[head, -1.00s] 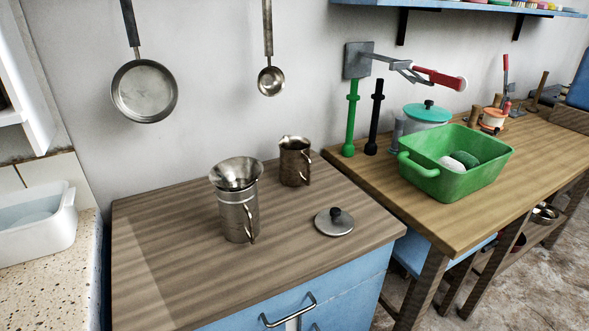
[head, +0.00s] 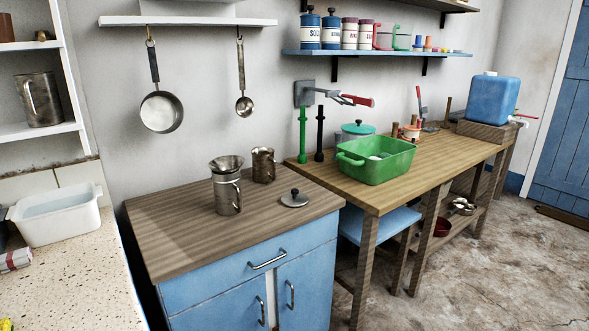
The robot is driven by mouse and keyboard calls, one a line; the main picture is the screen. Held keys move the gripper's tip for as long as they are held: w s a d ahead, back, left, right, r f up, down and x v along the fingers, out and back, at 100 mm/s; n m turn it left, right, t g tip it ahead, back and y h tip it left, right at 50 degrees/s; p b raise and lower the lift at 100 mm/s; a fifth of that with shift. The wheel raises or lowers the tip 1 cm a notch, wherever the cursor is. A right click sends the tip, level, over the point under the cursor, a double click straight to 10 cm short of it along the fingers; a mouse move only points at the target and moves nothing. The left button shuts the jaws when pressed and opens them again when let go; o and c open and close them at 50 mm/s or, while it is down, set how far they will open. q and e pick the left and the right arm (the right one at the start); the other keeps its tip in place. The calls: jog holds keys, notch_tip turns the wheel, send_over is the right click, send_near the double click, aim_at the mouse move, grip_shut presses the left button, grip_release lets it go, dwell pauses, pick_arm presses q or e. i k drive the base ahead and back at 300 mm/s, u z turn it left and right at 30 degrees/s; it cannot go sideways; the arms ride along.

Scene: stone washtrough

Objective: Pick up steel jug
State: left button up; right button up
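A shiny steel jug (head: 228,196) stands upright on the wooden top of the blue cabinet, handle to the right. A steel funnel (head: 226,163) sits in its mouth. A second, darker metal jug (head: 263,166) stands just behind it to the right, also upright. A third metal jug (head: 39,100), with its handle to the left, stands on the white shelf at the left. I cannot tell which one is meant by the steel jug. Neither of my grippers shows in the head view.
A round lid (head: 294,199) lies on the cabinet top (head: 170,240). A wooden table (head: 435,160) with a green basin (head: 375,168) adjoins it at the right. A white tub (head: 60,222) stands on the speckled counter (head: 75,280) at the left. Bare floor (head: 490,270) is open at the right.

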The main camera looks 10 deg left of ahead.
aim_at(263, 161)
jog(key=z, duration=0.85)
jog(key=i, duration=1.45)
jog(key=u, duration=0.65)
